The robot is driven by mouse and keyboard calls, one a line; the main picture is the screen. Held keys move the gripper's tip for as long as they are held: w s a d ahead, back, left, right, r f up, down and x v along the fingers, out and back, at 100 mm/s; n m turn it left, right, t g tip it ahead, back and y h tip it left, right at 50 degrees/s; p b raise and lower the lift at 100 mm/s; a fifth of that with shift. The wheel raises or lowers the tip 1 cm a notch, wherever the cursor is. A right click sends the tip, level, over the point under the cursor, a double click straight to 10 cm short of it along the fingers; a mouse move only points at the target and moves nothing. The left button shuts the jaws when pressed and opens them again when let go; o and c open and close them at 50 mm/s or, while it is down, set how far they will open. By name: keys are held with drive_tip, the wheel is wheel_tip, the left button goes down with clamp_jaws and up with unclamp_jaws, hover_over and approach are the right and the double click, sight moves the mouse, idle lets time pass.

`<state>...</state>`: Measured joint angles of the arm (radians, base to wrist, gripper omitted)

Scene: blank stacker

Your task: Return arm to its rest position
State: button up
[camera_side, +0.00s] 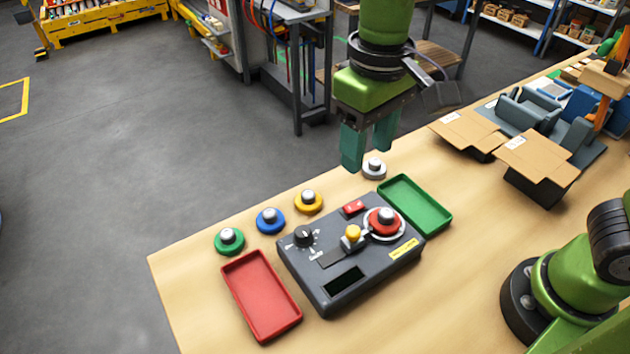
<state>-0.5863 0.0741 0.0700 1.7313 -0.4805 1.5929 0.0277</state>
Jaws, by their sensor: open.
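My gripper (366,146) hangs at the upper middle of the picture, pointing down over the back edge of the table. Its two teal fingers are apart with nothing between them. A grey disc with a silver knob (374,168) lies on the table just below and right of the fingers. Yellow (308,202), blue (270,221) and green (229,241) knobbed discs lie in a row to its left. A red disc (384,222) with a silver knob sits on the round seat of the dark control box (340,290).
An empty red tray (261,297) lies left of the box and an empty green tray (415,204) right of it. Open cardboard boxes (540,156) and grey-blue parts (530,108) stand at the right. The table's front middle is clear.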

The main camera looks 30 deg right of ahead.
drive_tip(key=s+d+m+t+y, duration=0.1)
drive_tip(key=s+d+m+t, duration=0.1)
drive_tip(key=d, duration=0.7)
drive_tip(key=s+d+m+t+y, duration=0.1)
drive_tip(key=s+d+m+t, duration=0.2)
drive_tip(key=d, duration=0.6)
drive_tip(key=shift+d+f+m+t, duration=0.15)
drive_tip(key=shift+d+m+t, duration=0.2)
drive_tip(key=shift+t, duration=0.75)
